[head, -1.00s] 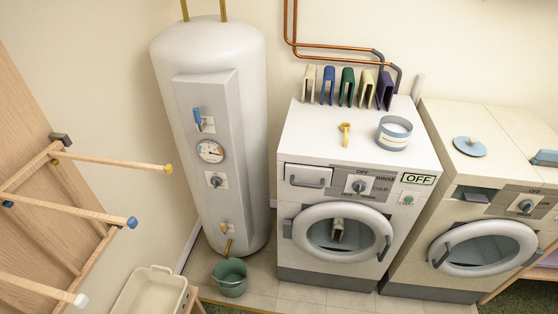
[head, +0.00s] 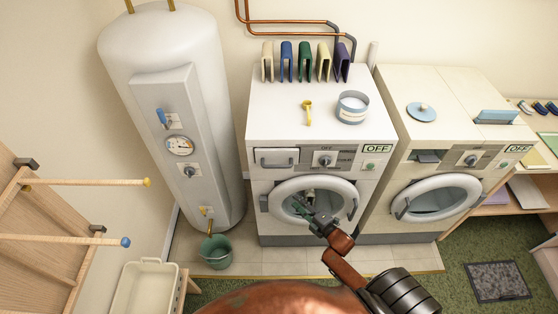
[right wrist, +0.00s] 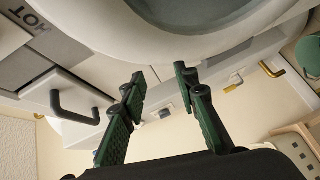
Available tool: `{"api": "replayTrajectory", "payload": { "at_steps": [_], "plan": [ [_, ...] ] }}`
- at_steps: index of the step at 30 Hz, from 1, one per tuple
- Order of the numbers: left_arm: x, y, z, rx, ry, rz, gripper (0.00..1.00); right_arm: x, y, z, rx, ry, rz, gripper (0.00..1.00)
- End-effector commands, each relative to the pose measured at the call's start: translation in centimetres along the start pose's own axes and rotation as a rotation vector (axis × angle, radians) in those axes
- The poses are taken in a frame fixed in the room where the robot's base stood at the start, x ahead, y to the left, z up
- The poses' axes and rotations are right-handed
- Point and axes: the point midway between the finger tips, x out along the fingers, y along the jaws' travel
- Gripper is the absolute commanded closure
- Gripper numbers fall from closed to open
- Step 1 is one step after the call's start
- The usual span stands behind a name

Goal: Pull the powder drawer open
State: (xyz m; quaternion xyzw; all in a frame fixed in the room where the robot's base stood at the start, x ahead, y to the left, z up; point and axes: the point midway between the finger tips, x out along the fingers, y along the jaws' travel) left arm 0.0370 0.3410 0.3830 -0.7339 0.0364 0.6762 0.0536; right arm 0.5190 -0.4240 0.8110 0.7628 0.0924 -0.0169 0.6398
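The powder drawer (head: 277,159) is the white front with a grey bar handle at the upper left of the left washing machine. It looks shut. In the right wrist view, which is upside down, the drawer's dark handle (right wrist: 75,105) shows at the left. My right gripper (head: 302,207) is below and to the right of the drawer, in front of the round door. In the right wrist view its two green fingers (right wrist: 161,80) are apart with nothing between them, clear of the handle. My left gripper is not in view.
The washer's round door (head: 314,186) is close to my right gripper. A scoop (head: 308,112) and a tub (head: 352,107) stand on the machine's top. A boiler (head: 172,120), a green bucket (head: 216,251) and a cream basket (head: 146,288) are to the left.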

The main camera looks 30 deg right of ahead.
Motion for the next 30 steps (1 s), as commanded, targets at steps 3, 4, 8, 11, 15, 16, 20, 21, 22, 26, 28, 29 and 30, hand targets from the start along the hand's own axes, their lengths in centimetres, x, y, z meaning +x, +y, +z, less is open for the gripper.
{"api": "replayTrajectory", "payload": {
  "at_steps": [3,4,8,11,15,16,20,21,22,26,28,29,30],
  "plan": [
    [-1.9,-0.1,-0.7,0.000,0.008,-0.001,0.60,0.5,9.6,-2.7,-0.166,0.077,0.146,0.72],
    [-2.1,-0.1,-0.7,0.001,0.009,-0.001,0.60,0.5,11.2,-3.2,-0.198,0.091,0.174,0.72],
    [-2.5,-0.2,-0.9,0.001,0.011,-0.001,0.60,0.4,15.4,-4.8,-0.288,0.124,0.253,0.72],
    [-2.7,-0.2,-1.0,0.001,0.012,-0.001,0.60,0.8,16.6,-5.4,-0.312,0.133,0.276,0.72],
    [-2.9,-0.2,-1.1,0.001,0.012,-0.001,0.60,2.5,17.2,-5.7,-0.315,0.134,0.279,0.72],
    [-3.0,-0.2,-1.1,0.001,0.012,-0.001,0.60,3.0,17.3,-5.8,-0.315,0.135,0.279,0.72],
    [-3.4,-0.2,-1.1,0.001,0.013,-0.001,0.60,5.0,17.8,-6.1,-0.314,0.133,0.277,0.72],
    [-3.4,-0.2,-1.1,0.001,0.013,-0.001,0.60,5.5,17.9,-6.2,-0.314,0.132,0.277,0.72],
    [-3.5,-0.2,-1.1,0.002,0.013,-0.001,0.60,5.9,18.0,-6.2,-0.313,0.132,0.276,0.72],
    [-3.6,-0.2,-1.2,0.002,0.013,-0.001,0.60,7.2,18.2,-6.5,-0.312,0.132,0.275,0.72],
    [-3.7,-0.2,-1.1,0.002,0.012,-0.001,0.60,7.6,18.3,-6.6,-0.313,0.133,0.275,0.72],
    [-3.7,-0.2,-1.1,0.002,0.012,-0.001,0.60,7.7,18.3,-6.6,-0.313,0.133,0.275,0.72],
    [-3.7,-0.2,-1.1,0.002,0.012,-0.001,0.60,7.8,18.3,-6.6,-0.313,0.132,0.275,0.72]
  ]
}}
